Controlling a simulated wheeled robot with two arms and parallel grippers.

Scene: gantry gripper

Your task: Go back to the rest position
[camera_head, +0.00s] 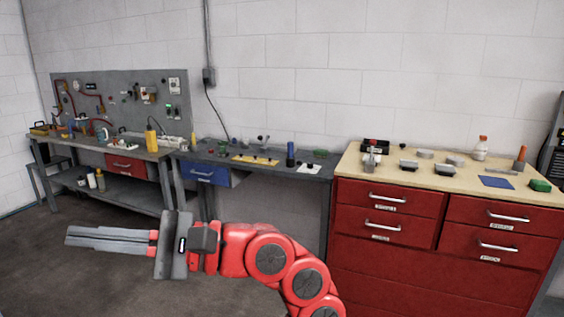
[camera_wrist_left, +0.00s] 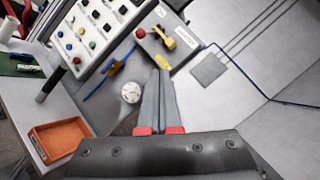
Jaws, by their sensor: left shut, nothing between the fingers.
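My left gripper (camera_head: 72,238) is in the lower left of the head view, at the end of a red arm, its fingers pointing left. It is held in front of the benches, over the grey floor in the picture, apart from anything I can see. In the left wrist view its long grey fingers (camera_wrist_left: 162,84) lie together with red pads at their base, shut and empty. My right gripper is not in view.
A grey workbench (camera_head: 110,154) with a tool panel (camera_head: 115,85) stands at the left. A grey bench with a blue drawer (camera_head: 210,174) is in the middle. A red drawer cabinet (camera_head: 430,265) stands at the right. The left wrist view shows an orange tray (camera_wrist_left: 38,150) and button panel.

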